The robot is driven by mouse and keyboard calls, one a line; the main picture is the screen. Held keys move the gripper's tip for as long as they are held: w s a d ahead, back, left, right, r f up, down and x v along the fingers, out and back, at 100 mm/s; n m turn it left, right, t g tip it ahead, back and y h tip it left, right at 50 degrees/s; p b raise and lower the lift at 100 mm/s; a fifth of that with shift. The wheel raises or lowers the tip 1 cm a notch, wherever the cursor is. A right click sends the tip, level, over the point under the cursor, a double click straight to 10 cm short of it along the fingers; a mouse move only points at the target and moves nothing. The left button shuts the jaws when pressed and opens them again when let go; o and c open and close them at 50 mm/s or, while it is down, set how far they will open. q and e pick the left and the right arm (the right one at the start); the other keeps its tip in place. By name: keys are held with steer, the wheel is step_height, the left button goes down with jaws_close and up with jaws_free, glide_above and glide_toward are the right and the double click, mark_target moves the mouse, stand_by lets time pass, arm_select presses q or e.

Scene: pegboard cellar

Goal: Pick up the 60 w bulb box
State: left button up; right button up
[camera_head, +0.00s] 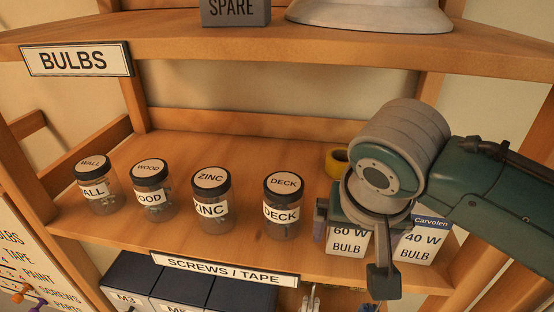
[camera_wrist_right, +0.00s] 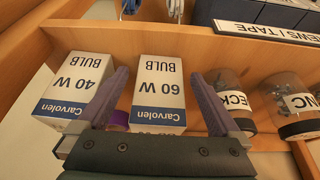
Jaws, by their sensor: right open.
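The 60 W bulb box (camera_head: 346,246) is a white and blue carton standing on the middle shelf, partly hidden by my right gripper in the head view. In the right wrist view the same 60 W box (camera_wrist_right: 160,85) appears upside down between the two fingers. My right gripper (camera_head: 352,248) is open, with one finger on each side of this box. It also shows in the wrist view (camera_wrist_right: 158,76). I cannot tell whether the fingers touch the box. My left gripper is not in view.
A matching 40 W bulb box (camera_head: 418,246) stands close beside, to the right. A yellow roll (camera_head: 336,160) lies behind. To the left stand a DECK jar (camera_head: 283,190), a ZINC jar (camera_head: 211,188) and more jars. The upper shelf (camera_head: 200,45) overhangs; a shelf upright is at right.

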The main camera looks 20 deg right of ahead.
steer(key=w+d, duration=0.1)
steer(key=w, duration=0.1)
steer(key=w+d+p, duration=0.1)
steer(key=shift+w+d+r, duration=0.1)
steer(key=shift+w+d, duration=0.2)
steer(key=shift+w, duration=0.1)
steer(key=shift+w+f, duration=0.15)
steer(key=shift+f, duration=0.1)
steer(key=shift+w+d+f, duration=0.1)
steer(key=shift+f, duration=0.3)
steer(key=shift+c, duration=0.4)
steer(key=c, duration=1.2)
